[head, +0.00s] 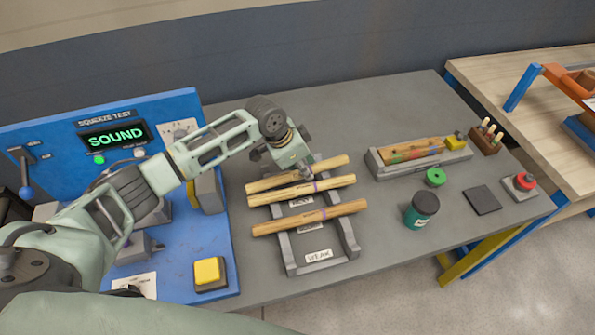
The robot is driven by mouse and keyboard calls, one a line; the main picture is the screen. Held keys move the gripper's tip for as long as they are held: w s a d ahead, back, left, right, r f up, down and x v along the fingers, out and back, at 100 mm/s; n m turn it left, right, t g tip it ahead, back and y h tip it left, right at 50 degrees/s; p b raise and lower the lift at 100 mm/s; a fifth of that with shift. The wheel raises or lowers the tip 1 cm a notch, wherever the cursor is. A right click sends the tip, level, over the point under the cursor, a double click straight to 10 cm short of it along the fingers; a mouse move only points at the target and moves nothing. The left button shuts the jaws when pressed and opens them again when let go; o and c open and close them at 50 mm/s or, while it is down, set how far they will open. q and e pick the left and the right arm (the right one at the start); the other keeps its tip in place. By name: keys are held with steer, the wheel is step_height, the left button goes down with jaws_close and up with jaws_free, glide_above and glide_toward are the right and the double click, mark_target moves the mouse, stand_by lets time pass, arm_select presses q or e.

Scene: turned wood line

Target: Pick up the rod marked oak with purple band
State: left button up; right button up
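Three wooden rods lie across a grey rack (352,247). The rear rod (331,163) is pale and partly hidden by my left gripper. The middle rod (280,196) is yellowish and has a purple band right of its middle. The front rod (285,225) is browner and also has a purple band. I cannot read a wood name on any rod. My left gripper (301,170) points down at the rear rod, close above or around it. Its fingers are too small and covered to tell open from shut. My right gripper is not in view.
A blue squeeze-test station (190,265), its screen (113,135) reading SOUND, stands left. Right of the rack are a grey tray (376,169) with wooden pieces, a dark-lidded jar (422,210), a green ring (435,177) and a red button (525,181). The table behind is clear.

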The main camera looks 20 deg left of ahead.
arm_select(q)
steer(key=shift+c, duration=0.4)
steer(key=c, duration=0.4)
jaws_close()
steer(key=shift+r, duration=0.1)
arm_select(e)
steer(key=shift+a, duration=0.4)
arm_select(q)
steer(key=shift+r, duration=0.1)
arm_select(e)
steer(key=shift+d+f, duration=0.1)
